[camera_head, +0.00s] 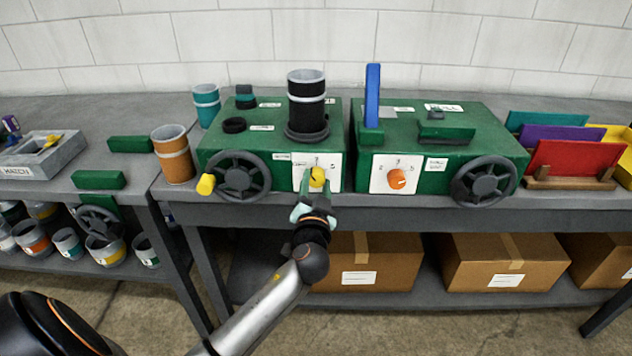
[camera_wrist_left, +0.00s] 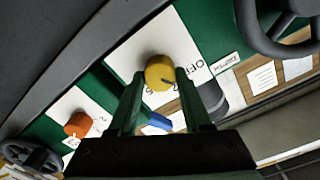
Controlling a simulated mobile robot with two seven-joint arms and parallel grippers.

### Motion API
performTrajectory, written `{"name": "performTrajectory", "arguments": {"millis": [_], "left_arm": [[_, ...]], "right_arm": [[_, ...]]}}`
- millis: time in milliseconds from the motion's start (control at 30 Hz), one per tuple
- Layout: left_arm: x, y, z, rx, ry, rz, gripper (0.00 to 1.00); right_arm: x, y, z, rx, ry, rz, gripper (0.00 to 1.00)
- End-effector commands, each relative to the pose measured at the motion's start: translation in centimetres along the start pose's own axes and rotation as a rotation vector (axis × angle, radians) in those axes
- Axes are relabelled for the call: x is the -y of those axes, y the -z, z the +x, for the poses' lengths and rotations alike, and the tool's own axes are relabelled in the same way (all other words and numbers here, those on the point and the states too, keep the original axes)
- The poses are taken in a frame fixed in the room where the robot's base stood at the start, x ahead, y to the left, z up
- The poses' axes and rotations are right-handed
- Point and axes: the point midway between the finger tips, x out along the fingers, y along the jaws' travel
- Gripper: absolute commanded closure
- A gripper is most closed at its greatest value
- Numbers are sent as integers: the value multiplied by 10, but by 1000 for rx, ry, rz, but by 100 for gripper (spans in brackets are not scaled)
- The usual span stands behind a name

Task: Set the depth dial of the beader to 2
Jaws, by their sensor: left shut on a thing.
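The left green machine (camera_head: 262,182) has a white panel with a yellow dial (camera_head: 317,178) on its front. My left gripper (camera_head: 316,196) is at this dial, its fingers on either side of the knob. In the left wrist view the fingers are closed around the yellow dial (camera_wrist_left: 158,73), which has a dark pointer line on its face. Printed marks, including "OFF", and a small "DEPTH" label (camera_wrist_left: 227,63) show beside it. The fingers cover part of the panel, so I cannot tell which mark the pointer meets. My right gripper is not in view.
A handwheel (camera_head: 240,176) with a yellow handle is left of the dial. A second green machine (camera_head: 450,150) with an orange dial (camera_head: 397,179) and a handwheel (camera_head: 484,181) stands to the right. Cardboard boxes (camera_head: 375,262) sit on the shelf below.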

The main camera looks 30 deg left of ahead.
Motion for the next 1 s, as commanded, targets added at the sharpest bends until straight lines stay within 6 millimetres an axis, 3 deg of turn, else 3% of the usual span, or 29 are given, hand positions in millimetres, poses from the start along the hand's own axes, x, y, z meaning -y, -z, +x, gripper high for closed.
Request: {"name": "performTrajectory", "arguments": {"millis": [500, 1000], "left_arm": [[1, 4, 1, 3, 2, 424, 100], [0, 3, 1, 4, 4, 571, 100]], "right_arm": [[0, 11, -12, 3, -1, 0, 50], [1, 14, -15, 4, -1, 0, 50]]}}
